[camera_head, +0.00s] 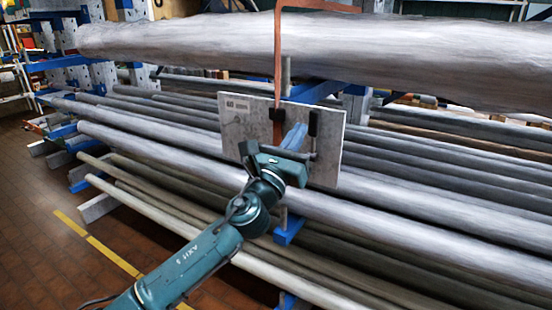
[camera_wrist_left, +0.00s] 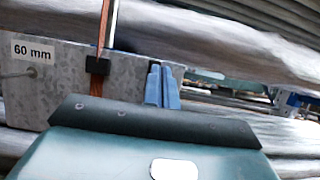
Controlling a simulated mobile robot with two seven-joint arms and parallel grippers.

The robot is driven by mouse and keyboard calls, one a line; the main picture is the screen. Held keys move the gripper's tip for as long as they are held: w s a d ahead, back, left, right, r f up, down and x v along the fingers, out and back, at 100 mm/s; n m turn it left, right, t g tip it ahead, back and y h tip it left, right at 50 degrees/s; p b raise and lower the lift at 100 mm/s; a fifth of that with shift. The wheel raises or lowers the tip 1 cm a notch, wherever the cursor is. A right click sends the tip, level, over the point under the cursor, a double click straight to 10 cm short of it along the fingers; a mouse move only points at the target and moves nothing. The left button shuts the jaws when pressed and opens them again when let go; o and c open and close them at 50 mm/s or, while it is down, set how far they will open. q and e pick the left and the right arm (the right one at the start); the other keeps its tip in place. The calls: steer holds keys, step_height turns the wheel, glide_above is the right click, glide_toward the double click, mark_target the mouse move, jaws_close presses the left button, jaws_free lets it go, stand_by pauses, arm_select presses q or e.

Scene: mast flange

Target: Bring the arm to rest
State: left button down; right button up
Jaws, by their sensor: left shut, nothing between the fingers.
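My left arm reaches up from the bottom of the head view. Its gripper (camera_head: 296,136) has blue fingers that are shut with nothing between them. The fingers are in front of a grey metal plate (camera_head: 240,125), near its middle. In the left wrist view the shut blue fingers (camera_wrist_left: 163,86) stand side by side, just right of a black clip (camera_wrist_left: 98,66) on a copper-coloured strip. The plate (camera_wrist_left: 60,95) carries a "60 mm" label there. Whether the fingers touch the plate I cannot tell. My right gripper is not in view.
Long grey pipes (camera_head: 400,225) lie on a blue rack behind and below the plate. A thick pipe (camera_head: 330,45) runs across above it. The copper-coloured strip (camera_head: 278,60) rises past this pipe. Brick-coloured floor (camera_head: 40,230) with a yellow line is clear at the left.

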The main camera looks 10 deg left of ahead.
arm_select(q)
steer(key=s+a, duration=0.3)
steer(key=s, duration=0.5)
steer(key=s+a+f+n+g+y, duration=0.1)
steer(key=s+f+n+g+y, duration=0.15)
steer(key=f+n, duration=0.9)
steer(key=s+f+n+g+y, duration=0.1)
steer(key=s+f+n+g, duration=0.3)
steer(key=f+n, duration=0.8)
steer(key=s+a+f+n+g, duration=0.3)
steer(key=s+f+n+g, duration=0.1)
steer(key=s+f+n, duration=0.9)
steer(key=s+f, duration=0.3)
steer(key=f, duration=0.2)
steer(key=shift+s+g, duration=0.2)
steer(key=shift+g, duration=0.15)
steer(key=shift+d+y, duration=0.15)
steer(key=shift+y, duration=0.1)
